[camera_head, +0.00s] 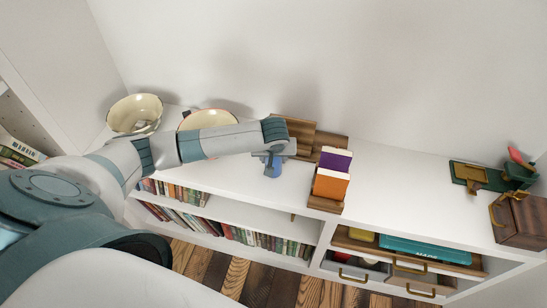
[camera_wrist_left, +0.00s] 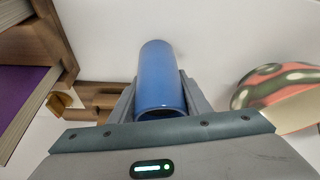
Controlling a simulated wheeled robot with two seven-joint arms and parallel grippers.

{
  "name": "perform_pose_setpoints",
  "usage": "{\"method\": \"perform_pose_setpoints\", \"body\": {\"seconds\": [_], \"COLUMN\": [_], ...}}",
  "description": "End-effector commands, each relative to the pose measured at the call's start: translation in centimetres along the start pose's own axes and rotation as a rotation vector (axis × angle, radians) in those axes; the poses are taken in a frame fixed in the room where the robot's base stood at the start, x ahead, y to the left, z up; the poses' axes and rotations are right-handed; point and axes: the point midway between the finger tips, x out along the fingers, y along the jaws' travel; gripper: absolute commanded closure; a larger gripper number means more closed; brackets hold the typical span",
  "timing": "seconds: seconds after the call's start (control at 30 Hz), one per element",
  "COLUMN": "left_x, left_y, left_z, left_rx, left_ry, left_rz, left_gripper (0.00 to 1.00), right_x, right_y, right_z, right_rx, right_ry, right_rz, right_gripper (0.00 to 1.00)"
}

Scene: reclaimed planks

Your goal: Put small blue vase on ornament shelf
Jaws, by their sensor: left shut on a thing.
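My left gripper (camera_head: 279,152) reaches in from the left above the white cabinet top. It is shut on the small blue vase (camera_wrist_left: 162,75), a smooth cylinder held between the two fingers in the left wrist view. In the head view the vase (camera_head: 271,166) shows only partly below the gripper. Whether its base touches the cabinet top is unclear. A brown wooden shelf piece (camera_head: 329,146) stands against the wall just behind and right of the gripper. I cannot tell for sure which surface is the ornament shelf. My right gripper is not in view.
Two cream bowls (camera_head: 134,111) stand at the back left, one partly behind my arm. Purple and orange books (camera_head: 331,186) stand in a wooden holder right of the gripper. The white top (camera_head: 410,190) farther right is clear up to green and brass items (camera_head: 470,176) and a wooden box (camera_head: 522,222).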

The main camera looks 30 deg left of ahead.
Motion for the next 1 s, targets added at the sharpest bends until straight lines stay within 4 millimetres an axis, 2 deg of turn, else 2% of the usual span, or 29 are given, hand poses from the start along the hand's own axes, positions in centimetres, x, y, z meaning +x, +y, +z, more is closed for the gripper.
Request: {"method": "perform_pose_setpoints", "body": {"seconds": [0.17,0.2,0.23,0.27,0.67,0.87,1.0], "left_x": [0.3,0.2,0.2,0.2,0.0,-1.7,-3.8], "left_y": [0.1,0.0,0.0,0.0,0.0,0.1,0.1], "left_z": [0.1,0.1,0.1,0.1,-0.1,0.0,0.0], "left_rx": [0.0,0.0,0.0,0.0,0.0,0.0,0.001], "left_ry": [0.0,0.0,0.0,0.0,0.001,0.0,0.001], "left_rz": [0.001,0.001,0.001,0.001,0.0,0.003,0.004], "left_gripper": [0.83,0.47,0.4,0.38,0.38,0.38,0.38], "right_x": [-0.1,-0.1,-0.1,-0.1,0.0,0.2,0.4], "right_y": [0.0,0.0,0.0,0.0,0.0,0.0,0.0], "right_z": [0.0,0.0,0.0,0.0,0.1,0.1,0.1], "right_rx": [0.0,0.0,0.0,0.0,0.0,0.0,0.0], "right_ry": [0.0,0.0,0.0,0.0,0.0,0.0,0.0], "right_rz": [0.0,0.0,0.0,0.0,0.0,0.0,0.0], "right_gripper": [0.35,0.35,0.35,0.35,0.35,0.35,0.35]}}
